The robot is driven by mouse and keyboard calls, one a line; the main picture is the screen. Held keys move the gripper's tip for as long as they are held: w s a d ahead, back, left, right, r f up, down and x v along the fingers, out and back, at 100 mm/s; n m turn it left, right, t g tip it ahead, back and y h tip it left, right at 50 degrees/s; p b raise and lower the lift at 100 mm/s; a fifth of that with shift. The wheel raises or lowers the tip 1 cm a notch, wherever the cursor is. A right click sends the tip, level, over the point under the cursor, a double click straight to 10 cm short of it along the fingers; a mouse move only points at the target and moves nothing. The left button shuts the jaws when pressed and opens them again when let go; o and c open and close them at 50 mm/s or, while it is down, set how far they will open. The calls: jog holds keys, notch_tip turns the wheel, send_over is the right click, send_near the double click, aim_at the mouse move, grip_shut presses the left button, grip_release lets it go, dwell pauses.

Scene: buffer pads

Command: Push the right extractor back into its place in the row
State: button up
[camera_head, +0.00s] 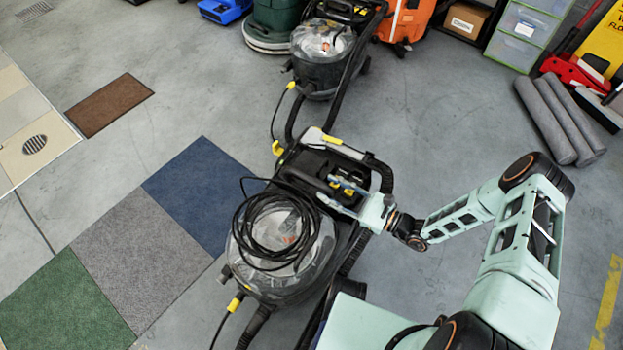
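A black extractor with a clear dome (283,255) and a coiled black hose on top stands in the near middle, askew on the grey floor. Its upright handle and control head (318,160) point up and right. A second similar extractor (322,62) stands farther back, at the top middle. My gripper (350,187) reaches in from the right at the near extractor's handle frame and overlaps it in this view. Its fingers are small and mixed with the frame, so I cannot tell whether they grip it or stand open.
A green machine (275,22), an orange machine (407,18) and clear drawers (525,32) line the back. Grey rolls (552,120) lie at right. Blue (203,190), grey (140,265) and green (65,312) mats lie left. Bare floor lies right of the back extractor.

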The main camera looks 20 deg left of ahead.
aim_at(311, 180)
jog(key=a, duration=0.4)
jog(key=w+a+b, duration=0.1)
jog(key=a, duration=0.1)
jog(key=shift+a, duration=0.35)
grip_shut()
